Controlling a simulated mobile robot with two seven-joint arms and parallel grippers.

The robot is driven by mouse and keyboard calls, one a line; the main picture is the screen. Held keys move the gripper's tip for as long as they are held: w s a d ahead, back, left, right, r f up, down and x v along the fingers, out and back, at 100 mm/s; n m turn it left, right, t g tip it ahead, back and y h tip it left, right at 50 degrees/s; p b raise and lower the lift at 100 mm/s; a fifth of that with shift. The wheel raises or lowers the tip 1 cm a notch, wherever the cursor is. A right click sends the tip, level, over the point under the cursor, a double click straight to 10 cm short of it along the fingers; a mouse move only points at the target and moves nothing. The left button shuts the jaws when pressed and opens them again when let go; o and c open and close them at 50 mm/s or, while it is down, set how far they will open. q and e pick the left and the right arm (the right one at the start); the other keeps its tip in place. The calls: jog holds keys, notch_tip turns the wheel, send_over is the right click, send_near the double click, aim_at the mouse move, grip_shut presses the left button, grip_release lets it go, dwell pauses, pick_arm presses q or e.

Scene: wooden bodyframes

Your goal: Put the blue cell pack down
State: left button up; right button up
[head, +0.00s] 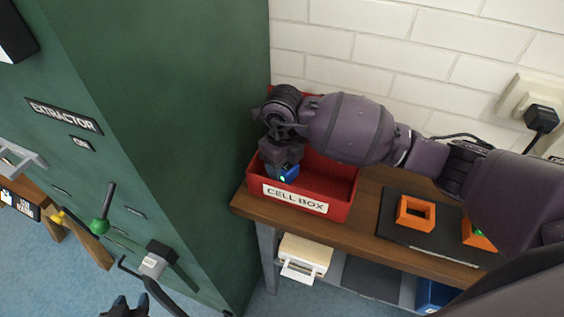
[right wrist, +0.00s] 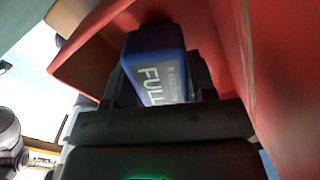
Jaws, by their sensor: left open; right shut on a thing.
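The blue cell pack (right wrist: 155,62), with a label reading "FULL", is between the fingers of my right gripper (right wrist: 160,90) in the right wrist view. In the head view a little of the blue pack (head: 291,172) shows under my right gripper (head: 280,168), which is shut on it. Both are inside the left end of the red box (head: 338,190) labelled "CELL BOX". Whether the pack touches the box floor is hidden. My left gripper (head: 126,306) is open and empty at the bottom edge of the head view, left of the bench.
The red box stands on a wooden bench (head: 365,218) against a white brick wall. A green extractor cabinet (head: 160,130) rises close to its left. A black mat (head: 400,230) with orange frames (head: 416,201) lies to the right. My right arm reaches over the bench.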

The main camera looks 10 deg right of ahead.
jog(key=shift+w+f, duration=0.2)
jog(key=shift+w, duration=0.05)
jog(key=shift+f, duration=0.15)
jog(key=o, duration=1)
notch_tip(320, 180, up, 12)
jog(key=shift+b, duration=0.3)
